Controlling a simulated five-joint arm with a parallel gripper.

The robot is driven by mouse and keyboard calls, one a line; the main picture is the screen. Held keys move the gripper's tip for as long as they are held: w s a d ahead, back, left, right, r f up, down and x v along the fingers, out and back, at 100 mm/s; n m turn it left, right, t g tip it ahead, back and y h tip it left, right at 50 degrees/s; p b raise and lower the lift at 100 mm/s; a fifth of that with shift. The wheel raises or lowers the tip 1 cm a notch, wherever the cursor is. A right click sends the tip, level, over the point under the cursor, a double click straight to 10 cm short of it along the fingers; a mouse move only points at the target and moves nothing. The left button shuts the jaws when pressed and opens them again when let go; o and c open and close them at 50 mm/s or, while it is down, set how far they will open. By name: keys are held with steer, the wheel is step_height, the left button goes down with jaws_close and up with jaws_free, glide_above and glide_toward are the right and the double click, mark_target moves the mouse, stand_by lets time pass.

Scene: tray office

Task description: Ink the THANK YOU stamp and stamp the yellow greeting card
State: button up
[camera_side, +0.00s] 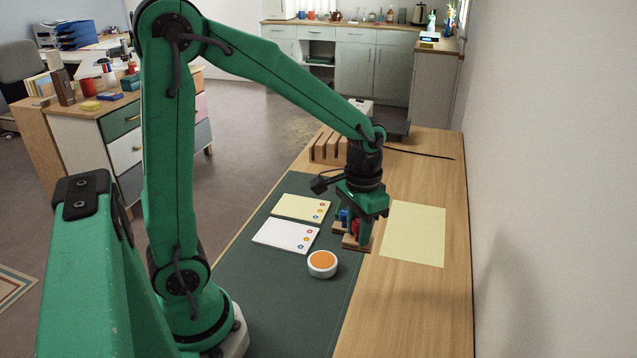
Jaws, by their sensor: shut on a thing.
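My gripper (358,226) points down over the right edge of the green mat and is shut on a red-handled stamp (356,229). This stamp has a wooden base, low at the mat's edge; whether it touches the surface is unclear. A blue-handled stamp (344,216) is just behind it, partly hidden by my gripper. No wording on either stamp can be read. A yellow card (298,207) with small coloured flowers lies on the mat, left of my gripper. A round white ink pad with an orange top (322,263) sits in front, to the left of my gripper.
A white card (284,236) with flowers lies in front of the yellow card. The green mat (285,300) is bare in front. A pale yellow sheet (415,235) lies on the wooden desk (400,310) to the right. A slotted wooden rack (325,151) stands behind.

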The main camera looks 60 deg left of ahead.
steer(key=w+a+f, duration=0.1)
steer(key=w+a, duration=0.6)
steer(key=a, duration=0.5)
steer(key=w+a+f, duration=0.1)
steer(key=w+a, duration=0.6)
steer(key=a, duration=0.4)
steer(key=shift+a+f, duration=0.25)
steer(key=shift+a, duration=0.15)
steer(key=shift+f, duration=0.1)
steer(key=shift+s+f, duration=0.1)
steer(key=shift+f, duration=2.8)
steer(key=shift+f, duration=0.55)
steer(key=shift+r, duration=0.1)
step_height(320, 180, up, 7)
